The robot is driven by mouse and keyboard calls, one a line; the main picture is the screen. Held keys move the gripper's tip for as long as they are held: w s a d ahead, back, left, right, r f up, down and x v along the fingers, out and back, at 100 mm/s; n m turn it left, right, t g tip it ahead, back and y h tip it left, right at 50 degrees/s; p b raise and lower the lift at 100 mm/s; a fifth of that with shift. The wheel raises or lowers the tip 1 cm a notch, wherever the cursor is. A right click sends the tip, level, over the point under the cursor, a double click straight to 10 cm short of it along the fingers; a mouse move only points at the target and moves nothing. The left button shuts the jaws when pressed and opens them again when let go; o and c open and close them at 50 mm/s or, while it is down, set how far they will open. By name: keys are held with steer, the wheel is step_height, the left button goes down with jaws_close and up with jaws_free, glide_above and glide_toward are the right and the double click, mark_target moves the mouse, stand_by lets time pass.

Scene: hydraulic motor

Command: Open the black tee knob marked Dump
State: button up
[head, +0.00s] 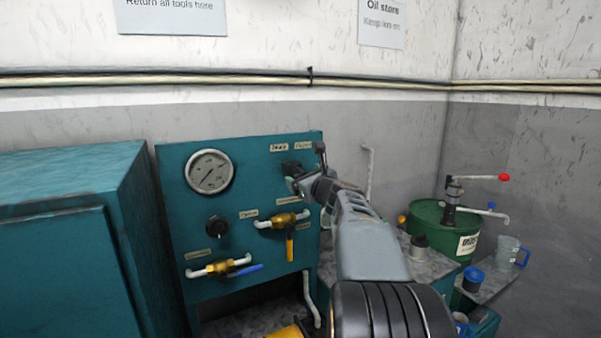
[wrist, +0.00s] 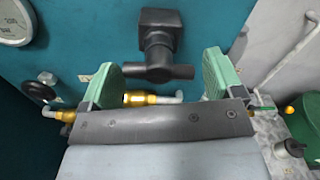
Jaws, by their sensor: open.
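The black tee knob (wrist: 158,42) sticks out of the teal panel (wrist: 85,30) in the wrist view, its crossbar lying level. My gripper (wrist: 160,77) is open, one green-padded finger left of the crossbar and one right of it, with gaps on both sides. I see no contact with the knob. In the head view my gripper (head: 302,177) is at the panel's upper right and mostly hides the knob (head: 290,167). Two small labels above it are too blurred to read surely.
A pressure gauge (head: 210,171), a small black knob (head: 217,226) and two brass valves, one with a yellow lever (head: 290,246) and one with a blue lever (head: 246,270), share the panel. A green drum (head: 430,225) with a hand pump stands at right. A teal cabinet (head: 70,240) stands at left.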

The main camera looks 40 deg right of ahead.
steer(key=shift+w+d, duration=0.15)
steer(key=shift+w, duration=1.15)
steer(key=shift+c, duration=0.3)
steer(key=c, duration=0.7)
